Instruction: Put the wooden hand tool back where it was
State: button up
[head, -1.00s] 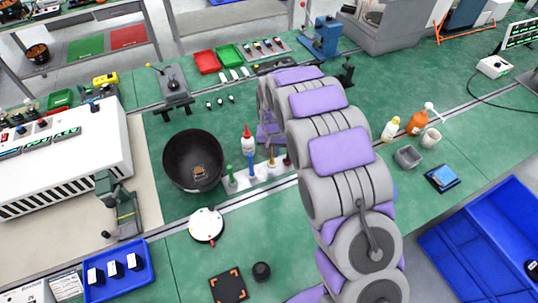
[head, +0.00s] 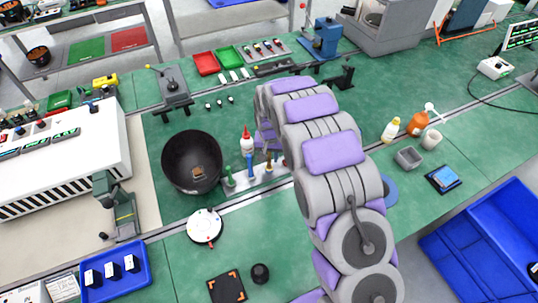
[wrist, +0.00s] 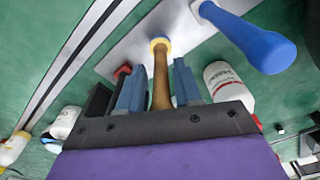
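The wooden hand tool (wrist: 161,82) has a brown handle with a yellow collar. The collar end points at the white tool rack (wrist: 128,52). Whether it is fully seated in the rack is hard to see. In the head view the tool (head: 268,163) stands upright at the rack (head: 240,182), with my gripper mostly hidden behind my arm.
A blue-handled tool (wrist: 250,38) stands close beside the wooden one, and a green-handled tool (head: 230,177) farther left. A red-capped white bottle (head: 246,140) is just behind the rack. A black bowl (head: 172,165) stands left.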

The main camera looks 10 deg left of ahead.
jog(key=shift+o, duration=0.8)
